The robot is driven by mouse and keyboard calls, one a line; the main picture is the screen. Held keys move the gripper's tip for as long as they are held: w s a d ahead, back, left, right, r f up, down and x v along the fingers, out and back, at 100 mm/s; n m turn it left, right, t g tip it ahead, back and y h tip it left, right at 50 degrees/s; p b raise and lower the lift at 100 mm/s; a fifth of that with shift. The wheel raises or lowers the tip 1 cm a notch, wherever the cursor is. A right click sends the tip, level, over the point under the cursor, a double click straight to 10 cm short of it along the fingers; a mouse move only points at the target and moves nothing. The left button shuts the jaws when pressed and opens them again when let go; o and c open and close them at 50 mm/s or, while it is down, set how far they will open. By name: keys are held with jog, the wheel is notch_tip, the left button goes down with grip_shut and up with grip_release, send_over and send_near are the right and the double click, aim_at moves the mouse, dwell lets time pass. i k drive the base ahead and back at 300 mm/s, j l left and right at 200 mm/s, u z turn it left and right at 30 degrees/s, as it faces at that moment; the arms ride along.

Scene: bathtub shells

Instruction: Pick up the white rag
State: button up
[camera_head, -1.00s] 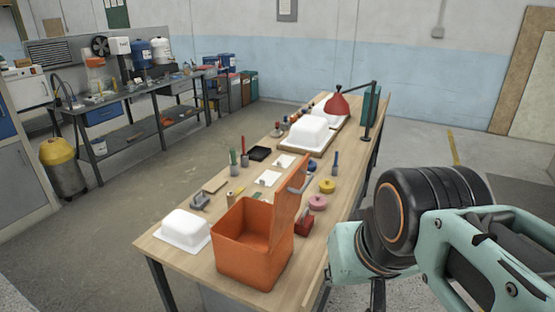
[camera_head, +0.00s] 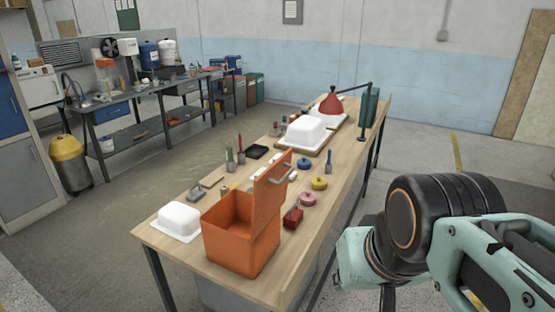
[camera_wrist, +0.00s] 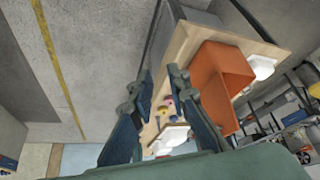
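I cannot pick out the white rag with certainty. A small white item (camera_head: 292,177) lies on the wooden workbench (camera_head: 190,258), just right of the raised lid of an orange box (camera_head: 240,240); it is too small to identify. Other white flat pieces are mostly hidden behind that lid. My arm fills the lower right of the head view, off the bench's right side. In the wrist view my gripper (camera_wrist: 159,74) has its two fingers apart with nothing between them, and the bench shows beyond them.
White moulded shells (camera_head: 178,221) (camera_head: 306,131) sit at the bench's near and far parts. Floor right of the bench is open.

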aim_at(293, 177)
jog(key=i+l+u, duration=0.15)
jog(key=u, duration=0.75)
jog(key=i+l+u, duration=0.15)
jog(key=l+u, duration=0.15)
jog(key=i+l+u, duration=0.1)
jog(key=l+u, duration=0.15)
jog(key=l, duration=0.15)
jog(key=i+l+u, duration=0.2)
jog(key=l, duration=0.55)
jog(key=l+u, duration=0.25)
jog(key=l, duration=1.35)
jog(key=i+l, duration=0.1)
jog(key=l, duration=0.7)
jog(key=k+l, duration=0.1)
jog(key=l, duration=0.3)
